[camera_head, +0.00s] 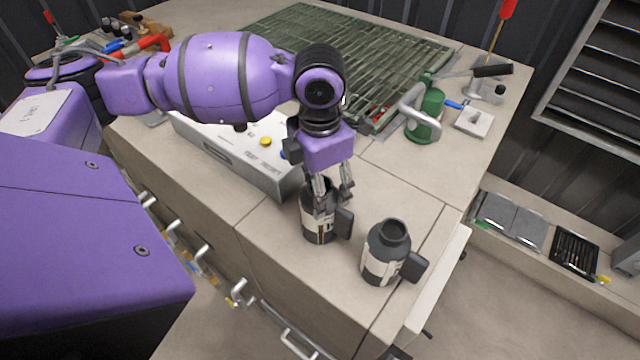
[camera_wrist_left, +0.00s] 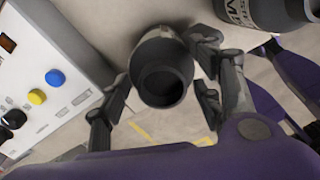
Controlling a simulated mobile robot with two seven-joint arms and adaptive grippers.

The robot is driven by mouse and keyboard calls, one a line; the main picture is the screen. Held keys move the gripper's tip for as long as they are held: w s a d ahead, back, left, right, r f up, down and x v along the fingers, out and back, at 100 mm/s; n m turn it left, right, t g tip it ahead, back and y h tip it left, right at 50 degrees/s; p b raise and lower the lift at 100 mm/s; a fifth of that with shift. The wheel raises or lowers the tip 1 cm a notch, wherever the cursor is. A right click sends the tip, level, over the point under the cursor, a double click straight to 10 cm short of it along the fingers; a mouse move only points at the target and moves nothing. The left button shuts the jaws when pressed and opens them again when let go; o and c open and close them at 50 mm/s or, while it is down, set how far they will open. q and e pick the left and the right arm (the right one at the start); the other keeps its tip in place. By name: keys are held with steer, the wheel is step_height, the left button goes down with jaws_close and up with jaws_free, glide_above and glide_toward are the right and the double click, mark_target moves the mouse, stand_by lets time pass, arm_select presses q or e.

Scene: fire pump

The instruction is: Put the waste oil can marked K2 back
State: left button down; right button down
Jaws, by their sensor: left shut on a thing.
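Two dark grey cans with pale label bands and side handles are at the front corner of the counter. My left gripper (camera_head: 332,188) comes down from above and is shut on the left can (camera_head: 318,226) near its neck. In the left wrist view this can's open mouth (camera_wrist_left: 163,82) sits between the fingers (camera_wrist_left: 160,100). The can is upright; I cannot tell whether its base touches the counter. The other can (camera_head: 384,264) stands free to its right, and part of its label (camera_wrist_left: 240,12) shows in the left wrist view. No K2 mark is readable. My right gripper is not in view.
A grey control box (camera_head: 240,150) with coloured buttons lies just left of the held can. Drawer handles (camera_head: 240,290) stick out below the counter's front edge.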

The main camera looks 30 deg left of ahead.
arm_select(q)
steer(key=c, duration=0.6)
jaws_free()
steer(key=shift+f, duration=0.1)
steer(key=shift+o, duration=0.2)
step_height(320, 180, up, 12)
steer(key=shift+p, duration=0.4)
